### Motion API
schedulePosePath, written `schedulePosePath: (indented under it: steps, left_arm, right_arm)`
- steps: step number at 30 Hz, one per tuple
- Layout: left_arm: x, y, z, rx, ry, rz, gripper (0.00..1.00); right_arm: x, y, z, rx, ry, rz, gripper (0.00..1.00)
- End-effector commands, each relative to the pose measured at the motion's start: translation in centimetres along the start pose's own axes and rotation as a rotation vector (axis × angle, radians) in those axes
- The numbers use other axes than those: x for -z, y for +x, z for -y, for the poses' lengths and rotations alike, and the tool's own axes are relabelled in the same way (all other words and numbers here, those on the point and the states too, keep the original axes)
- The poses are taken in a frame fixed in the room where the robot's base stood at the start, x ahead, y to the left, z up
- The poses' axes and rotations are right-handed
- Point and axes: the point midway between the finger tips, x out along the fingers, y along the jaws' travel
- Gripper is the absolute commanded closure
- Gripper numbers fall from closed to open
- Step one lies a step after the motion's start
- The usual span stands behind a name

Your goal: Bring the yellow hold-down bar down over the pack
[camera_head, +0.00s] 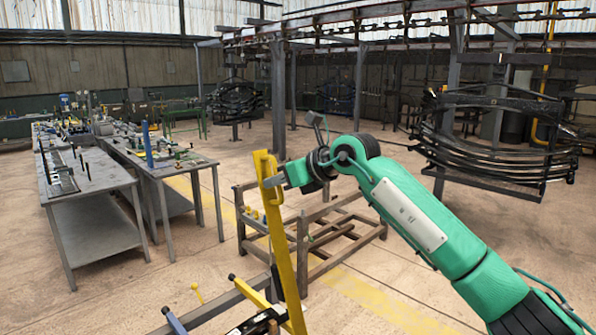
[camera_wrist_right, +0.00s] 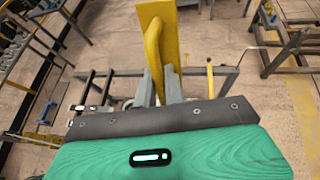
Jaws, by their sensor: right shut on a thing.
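The yellow hold-down bar (camera_head: 287,270) stands raised and steep in the head view, leaning slightly left at its top. It has a yellow handle near its upper end. My right gripper (camera_head: 273,181) is shut on the bar's handle. In the right wrist view the two grey fingers (camera_wrist_right: 159,92) close around the handle (camera_wrist_right: 153,50), with the flat bar (camera_wrist_right: 170,22) behind it. A dark object, perhaps part of the pack (camera_head: 262,321), shows at the bar's lower end; most of it is cut off by the frame. My left gripper is not in view.
A brown metal stand (camera_head: 335,245) is behind the bar. Workbenches (camera_head: 95,180) with tools stand at left. Spring racks (camera_head: 495,150) hang at right. Open floor lies between.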

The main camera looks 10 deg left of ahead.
Motion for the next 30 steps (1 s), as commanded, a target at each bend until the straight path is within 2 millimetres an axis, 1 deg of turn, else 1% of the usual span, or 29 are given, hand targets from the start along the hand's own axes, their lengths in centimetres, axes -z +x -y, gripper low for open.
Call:
schedulePosePath:
  steps: [1, 3, 9, 15, 21, 30]
  left_arm:
    - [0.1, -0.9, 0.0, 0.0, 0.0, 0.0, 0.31]
    - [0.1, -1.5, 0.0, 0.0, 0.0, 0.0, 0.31]
    - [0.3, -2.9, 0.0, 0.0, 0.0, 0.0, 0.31]
    - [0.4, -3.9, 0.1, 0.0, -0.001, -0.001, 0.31]
    - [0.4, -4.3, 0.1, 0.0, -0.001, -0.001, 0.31]
    - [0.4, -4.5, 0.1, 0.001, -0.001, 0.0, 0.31]
  right_arm:
    - [-0.8, 0.6, 0.1, -0.001, 0.004, -0.015, 1.0]
    - [-1.0, 1.7, 0.3, -0.002, 0.009, -0.036, 1.0]
    - [-1.4, 4.4, 0.9, -0.003, 0.019, -0.087, 1.0]
    - [-1.5, 6.3, 1.2, -0.004, 0.025, -0.123, 1.0]
    - [-1.6, 7.4, 1.5, -0.006, 0.029, -0.141, 1.0]
    - [-1.5, 7.8, 1.6, -0.006, 0.029, -0.148, 1.0]
